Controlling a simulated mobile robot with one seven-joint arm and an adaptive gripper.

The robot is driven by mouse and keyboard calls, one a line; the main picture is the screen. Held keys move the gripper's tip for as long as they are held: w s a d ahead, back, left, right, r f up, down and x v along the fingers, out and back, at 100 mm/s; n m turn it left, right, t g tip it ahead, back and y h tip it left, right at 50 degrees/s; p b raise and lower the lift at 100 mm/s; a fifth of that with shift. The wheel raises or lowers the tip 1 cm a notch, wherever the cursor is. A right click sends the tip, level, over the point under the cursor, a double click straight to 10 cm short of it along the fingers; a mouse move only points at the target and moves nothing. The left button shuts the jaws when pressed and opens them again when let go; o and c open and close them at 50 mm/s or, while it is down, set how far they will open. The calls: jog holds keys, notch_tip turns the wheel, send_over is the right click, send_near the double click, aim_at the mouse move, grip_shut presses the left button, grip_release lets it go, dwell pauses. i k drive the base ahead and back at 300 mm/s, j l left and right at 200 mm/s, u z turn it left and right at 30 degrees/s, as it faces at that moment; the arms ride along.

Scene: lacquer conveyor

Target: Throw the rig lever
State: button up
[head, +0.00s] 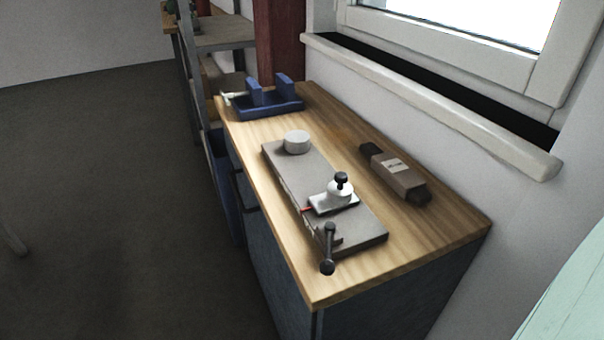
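A grey rig plate (300,179) lies on the wooden bench top. At its near left corner a dark lever (328,246) with a round knob at its lower end sticks out over the plate's edge. A white block with a black knob (341,180) stands on the plate behind the lever, with a small red piece (307,209) at its left side. A pale round disc (297,141) sits at the plate's far end. My gripper is not in this view.
A brown box-shaped item with dark ends (399,181) lies right of the plate. A blue fixture (268,107) stands at the bench's far end. The wooden bench top (450,222) is bare at the near right. A wall and windowsill (430,100) bound the right side; open floor (110,180) lies left.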

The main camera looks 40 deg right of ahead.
aim_at(327, 267)
jog(key=i+l+z, duration=0.1)
jog(key=z, duration=0.4)
jog(key=i+l+z, duration=0.1)
jog(key=z, duration=0.35)
jog(key=k+l+z, duration=0.55)
jog(key=k+l, duration=0.15)
jog(key=l, duration=0.3)
